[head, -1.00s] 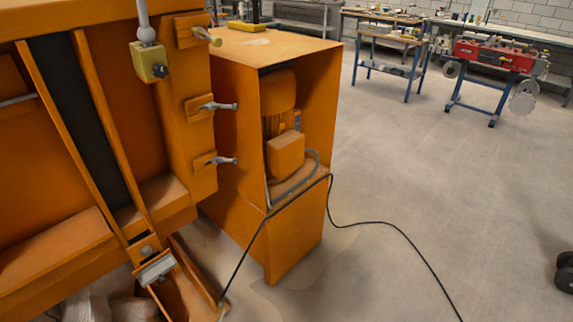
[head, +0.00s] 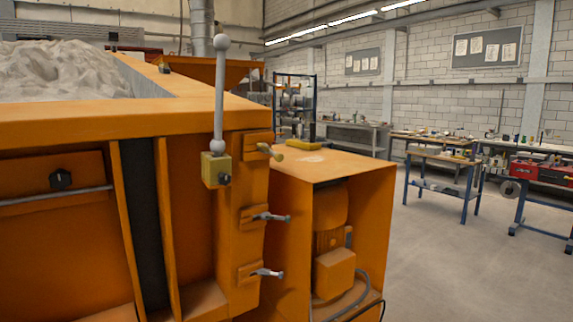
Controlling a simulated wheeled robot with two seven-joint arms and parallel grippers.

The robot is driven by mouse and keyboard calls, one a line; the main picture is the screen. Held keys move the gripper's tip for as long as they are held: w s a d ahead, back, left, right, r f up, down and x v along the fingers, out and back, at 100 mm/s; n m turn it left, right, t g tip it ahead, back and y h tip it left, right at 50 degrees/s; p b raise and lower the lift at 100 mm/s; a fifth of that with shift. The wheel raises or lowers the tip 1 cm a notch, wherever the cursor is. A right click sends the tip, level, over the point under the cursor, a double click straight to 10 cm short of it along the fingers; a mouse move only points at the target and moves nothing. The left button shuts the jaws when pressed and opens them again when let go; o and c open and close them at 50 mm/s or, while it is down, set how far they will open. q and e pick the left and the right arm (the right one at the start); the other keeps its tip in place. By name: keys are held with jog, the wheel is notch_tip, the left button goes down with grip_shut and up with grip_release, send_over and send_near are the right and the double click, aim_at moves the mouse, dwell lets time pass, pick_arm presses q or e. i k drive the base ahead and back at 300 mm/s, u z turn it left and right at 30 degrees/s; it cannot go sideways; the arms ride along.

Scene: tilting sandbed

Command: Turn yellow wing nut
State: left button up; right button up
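Neither of my grippers is in the head view, and nothing touches the yellow wing nut.
A grey lever (head: 219,95) with ball ends rises from a yellow block (head: 215,170) just left of the yellow wing nut. An open orange cabinet (head: 365,215) with a motor (head: 333,260) stands close on the right. Open floor (head: 460,270) lies beyond, before the workbenches.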

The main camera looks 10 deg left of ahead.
aim_at(263, 148)
jog(key=u, duration=1.25)
jog(key=i, duration=0.35)
jog(key=u, duration=0.1)
